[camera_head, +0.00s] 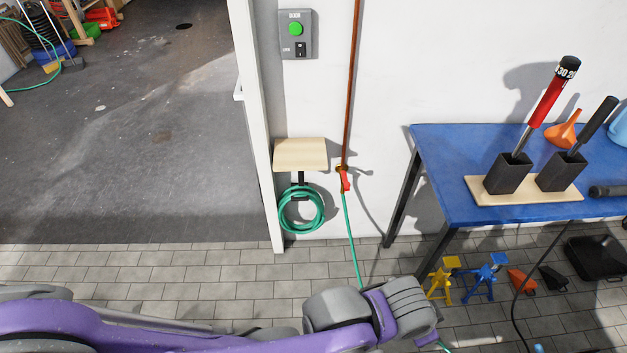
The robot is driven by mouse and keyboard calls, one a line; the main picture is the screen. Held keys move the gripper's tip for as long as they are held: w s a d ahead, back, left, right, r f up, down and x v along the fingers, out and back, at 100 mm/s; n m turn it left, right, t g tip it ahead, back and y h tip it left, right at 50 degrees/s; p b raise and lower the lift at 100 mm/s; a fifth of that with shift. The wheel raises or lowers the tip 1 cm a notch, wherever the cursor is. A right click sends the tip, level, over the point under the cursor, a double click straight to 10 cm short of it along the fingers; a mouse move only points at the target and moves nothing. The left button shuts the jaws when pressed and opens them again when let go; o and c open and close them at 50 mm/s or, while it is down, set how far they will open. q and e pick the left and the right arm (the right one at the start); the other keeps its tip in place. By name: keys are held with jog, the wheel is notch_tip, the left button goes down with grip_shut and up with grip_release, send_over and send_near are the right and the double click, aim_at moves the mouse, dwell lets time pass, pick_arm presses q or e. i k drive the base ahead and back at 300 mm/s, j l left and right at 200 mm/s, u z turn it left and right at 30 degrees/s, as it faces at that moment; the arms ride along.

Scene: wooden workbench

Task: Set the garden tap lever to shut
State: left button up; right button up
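The garden tap (341,169) is a small brass fitting at the lower end of a copper pipe on the white wall. Its red lever (345,181) points mostly downward, roughly in line with the pipe; its exact angle is too small to tell. A green hose (351,226) runs down from the tap to the floor. My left arm crosses the bottom of the view from the left, well below and in front of the tap, not touching it. Its gripper is not visible. My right arm and gripper are not in view.
A wooden shelf (300,154) and a coiled green hose (283,209) are left of the tap. A blue workbench (440,165) with tools in black holders stands right. Yellow (441,280) and blue (484,279) stands are on the paved floor. An open doorway is left.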

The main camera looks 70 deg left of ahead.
aim_at(347, 184)
jog(key=u, duration=2.25)
jog(key=i+j+u, duration=0.1)
jog(key=i, duration=0.6)
jog(key=i+j+u, duration=0.15)
jog(key=i, duration=0.5)
